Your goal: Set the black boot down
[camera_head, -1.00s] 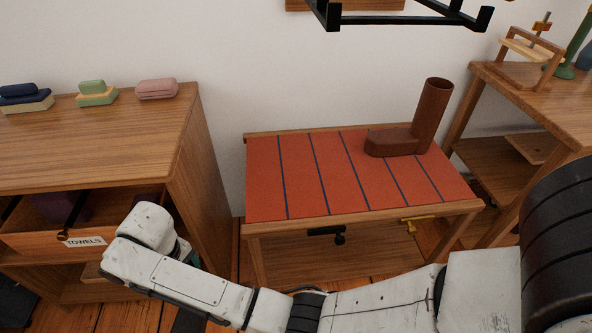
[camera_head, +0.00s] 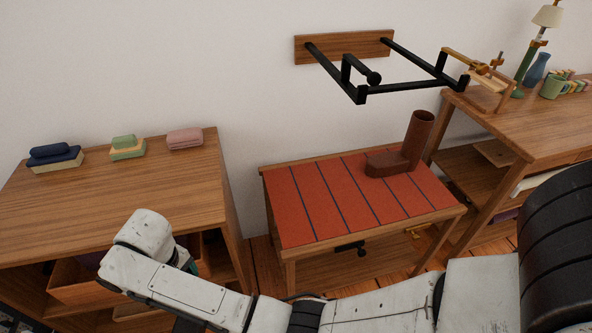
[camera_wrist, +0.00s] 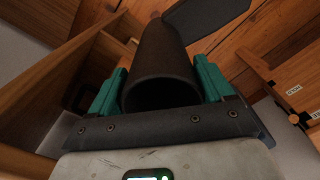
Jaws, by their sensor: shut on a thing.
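The black boot (camera_wrist: 165,62) is in my gripper (camera_wrist: 160,72) in the wrist view. Its dark, tube-like shaft lies between the two teal fingers, with the round opening toward the camera. In the head view my white arm hides the boot and nearly all of the gripper. A brown boot (camera_head: 390,163) stands upright on the red striped top of a low wooden bench (camera_head: 305,215); its shaft is at the right.
A wooden cabinet (camera_head: 110,205) at left carries folded cloths or soap-like stacks (camera_head: 128,147). A black wall rack (camera_head: 415,87) juts out above the bench. A wooden table (camera_head: 540,125) with a lamp and mug stands at right. The bench's left and middle top is clear.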

